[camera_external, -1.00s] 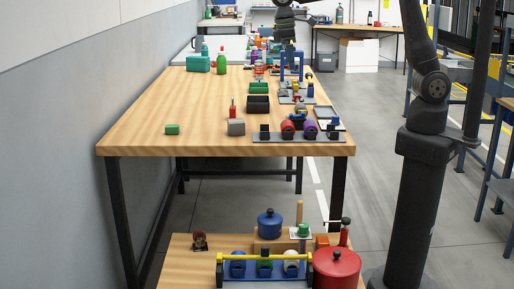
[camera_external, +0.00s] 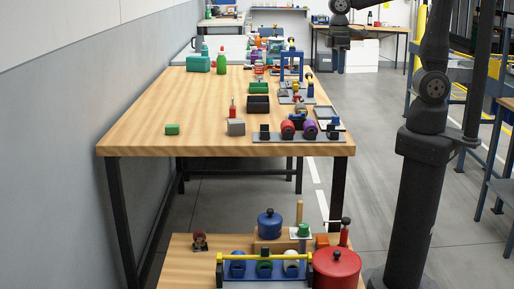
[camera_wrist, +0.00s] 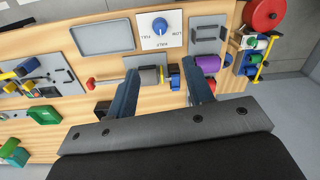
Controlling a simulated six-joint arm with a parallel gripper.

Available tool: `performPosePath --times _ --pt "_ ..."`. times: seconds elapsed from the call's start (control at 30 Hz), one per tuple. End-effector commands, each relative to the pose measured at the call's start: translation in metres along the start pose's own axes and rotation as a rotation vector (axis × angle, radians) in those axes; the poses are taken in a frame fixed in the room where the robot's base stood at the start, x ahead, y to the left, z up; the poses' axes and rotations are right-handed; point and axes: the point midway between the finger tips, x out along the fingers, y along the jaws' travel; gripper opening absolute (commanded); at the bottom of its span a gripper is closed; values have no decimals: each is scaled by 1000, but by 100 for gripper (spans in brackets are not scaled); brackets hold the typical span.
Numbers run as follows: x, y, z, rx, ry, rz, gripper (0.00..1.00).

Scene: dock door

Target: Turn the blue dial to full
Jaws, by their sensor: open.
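The blue dial (camera_wrist: 159,26) sits on a white square plate (camera_wrist: 174,42) at the top middle of the wrist view. Lettering around it, seen upside down, appears to read LOW on the right, FULL on the left and HALF below. I cannot tell exactly where its pointer aims. My gripper (camera_wrist: 160,68) is open and empty, with its two fingers spread wide below the dial in the picture, apart from it. In the external view my gripper (camera_external: 338,60) hangs at the far right side of the long bench. I cannot make out the dial for certain there.
A grey tray (camera_wrist: 104,38) lies left of the dial plate and a grey frame (camera_wrist: 208,32) right of it. A purple cylinder (camera_wrist: 208,64) and a red pot (camera_wrist: 264,14) are farther right. Several coloured parts lie left. The long bench (camera_external: 180,105) has free room at its left.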

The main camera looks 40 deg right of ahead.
Motion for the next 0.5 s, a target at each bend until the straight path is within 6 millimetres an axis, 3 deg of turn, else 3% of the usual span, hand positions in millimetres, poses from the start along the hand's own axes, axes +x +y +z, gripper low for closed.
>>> performPosePath --times 0.23,0.5 --pt "27 0 2 -2 -3 -1 47" --pt "86 -1 3 -2 -6 -2 47"
